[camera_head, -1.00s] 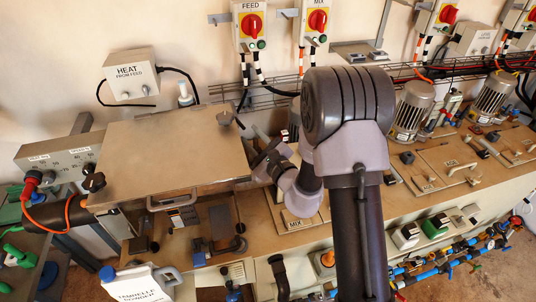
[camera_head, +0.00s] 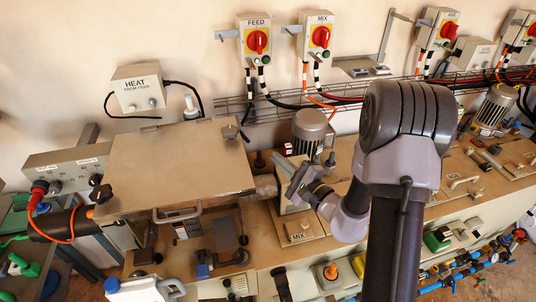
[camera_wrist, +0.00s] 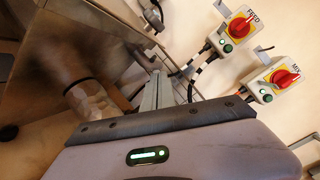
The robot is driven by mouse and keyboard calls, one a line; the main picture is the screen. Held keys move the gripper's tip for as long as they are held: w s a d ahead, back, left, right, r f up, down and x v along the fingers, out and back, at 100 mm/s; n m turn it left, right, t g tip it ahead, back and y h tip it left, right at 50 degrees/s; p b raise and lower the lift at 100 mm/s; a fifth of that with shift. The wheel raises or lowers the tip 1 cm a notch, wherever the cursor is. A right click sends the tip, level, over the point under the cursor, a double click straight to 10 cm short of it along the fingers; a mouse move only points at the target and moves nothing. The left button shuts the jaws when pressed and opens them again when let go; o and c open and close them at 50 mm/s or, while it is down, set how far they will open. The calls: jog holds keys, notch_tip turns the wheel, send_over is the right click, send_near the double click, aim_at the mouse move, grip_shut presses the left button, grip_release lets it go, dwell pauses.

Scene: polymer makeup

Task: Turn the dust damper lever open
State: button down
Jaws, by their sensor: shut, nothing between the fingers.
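My gripper (camera_head: 285,166) is shut and empty. It is over the bench beside a short pipe (camera_head: 265,187) on the right side of a metal hopper with a flat lid (camera_head: 180,162). In the wrist view, the shut fingers (camera_wrist: 158,78) reach up past the dark edge of the gripper body, close to the hopper and a rounded, pale pipe (camera_wrist: 88,98). I cannot pick out the dust damper lever with certainty. A thin upright metal bar (camera_head: 388,40) stands on the wall side to the right of the switches.
Feed switch (camera_head: 257,41) and mix switch (camera_head: 320,38) boxes hang on the wall behind, with cables and a wire tray (camera_head: 345,92) below. A grey motor (camera_head: 311,125) stands just behind my gripper. A MIX plate (camera_head: 299,229) lies in front on the bench.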

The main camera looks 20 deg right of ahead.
aim_at(244, 137)
jog(key=w+d+n+g+y+p, duration=0.25)
jog(key=w+d+n, duration=0.25)
jog(key=n, duration=0.5)
jog(key=w+a+h, duration=0.1)
jog(key=w+a, duration=0.5)
jog(key=a, duration=0.2)
jog(key=shift+w+a+f+t, duration=0.25)
jog(key=shift+w+a+t, duration=0.1)
